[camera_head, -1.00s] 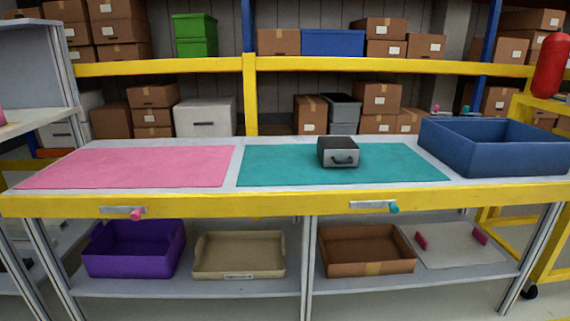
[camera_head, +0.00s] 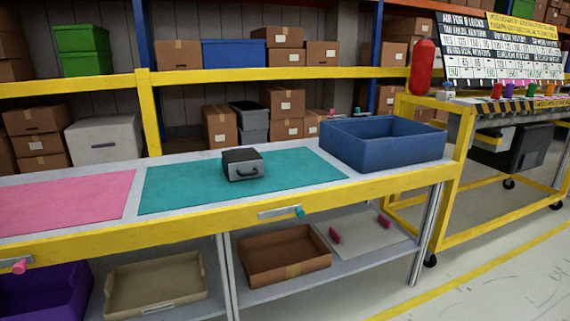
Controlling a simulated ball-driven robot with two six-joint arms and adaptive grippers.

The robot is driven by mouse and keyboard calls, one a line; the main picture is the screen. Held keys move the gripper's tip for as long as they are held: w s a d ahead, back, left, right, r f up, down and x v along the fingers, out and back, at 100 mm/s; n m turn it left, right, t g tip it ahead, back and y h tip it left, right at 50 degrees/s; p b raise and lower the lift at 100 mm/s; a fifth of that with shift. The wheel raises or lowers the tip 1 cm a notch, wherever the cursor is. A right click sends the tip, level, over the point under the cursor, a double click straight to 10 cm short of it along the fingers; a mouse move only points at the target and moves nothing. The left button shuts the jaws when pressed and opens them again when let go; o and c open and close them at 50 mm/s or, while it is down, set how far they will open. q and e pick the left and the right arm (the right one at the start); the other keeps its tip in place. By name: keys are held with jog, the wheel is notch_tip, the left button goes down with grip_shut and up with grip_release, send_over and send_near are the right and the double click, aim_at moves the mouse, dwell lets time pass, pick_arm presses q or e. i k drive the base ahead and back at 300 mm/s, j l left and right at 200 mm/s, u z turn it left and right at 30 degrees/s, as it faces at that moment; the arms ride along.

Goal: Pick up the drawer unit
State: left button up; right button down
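The drawer unit (camera_head: 243,165) is a small box with a black top and a light grey front that carries a dark handle. It stands upright on the teal mat (camera_head: 190,188) on the workbench, a little right of the mat's middle. Its handle side faces me. Nothing touches it except the mat. Neither of my grippers shows in this view.
A blue bin (camera_head: 385,150) stands right of the teal mat, and a pink mat (camera_head: 65,203) lies to the left. Trays, including a brown one (camera_head: 285,262), sit on the lower shelf. A yellow-framed cart (camera_head: 450,215) stands right of the bench. Open floor lies at front right.

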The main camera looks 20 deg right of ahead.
aim_at(233, 156)
jog(key=z, duration=0.4)
jog(key=u, duration=0.45)
jog(key=i+l+u, duration=0.1)
jog(key=l+u, duration=0.2)
jog(key=u, duration=0.15)
jog(key=l+u, duration=0.65)
jog(key=u, duration=0.2)
